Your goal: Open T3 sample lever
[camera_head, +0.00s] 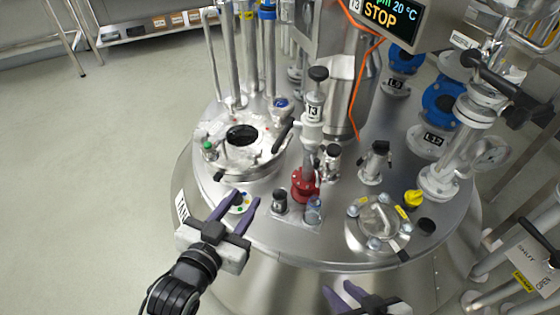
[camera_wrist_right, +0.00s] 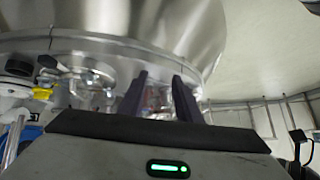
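The T3 sample valve (camera_head: 313,110) stands upright on the reactor lid in the head view, with a white "T3" label and a black knob on top. A black lever (camera_head: 283,129) sticks out to its left, tilted down toward the round port. My left gripper (camera_head: 234,206) is open and empty over the lid's front left edge, below and left of the lever, apart from it. My right gripper (camera_head: 347,296) is open at the bottom edge of the head view, partly cut off. In the right wrist view, its two fingers (camera_wrist_right: 160,98) are apart with nothing between them.
An open round port (camera_head: 242,136) is left of the valve. A display (camera_head: 385,20) reading STOP hangs above. The floor (camera_head: 90,150) at left is clear.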

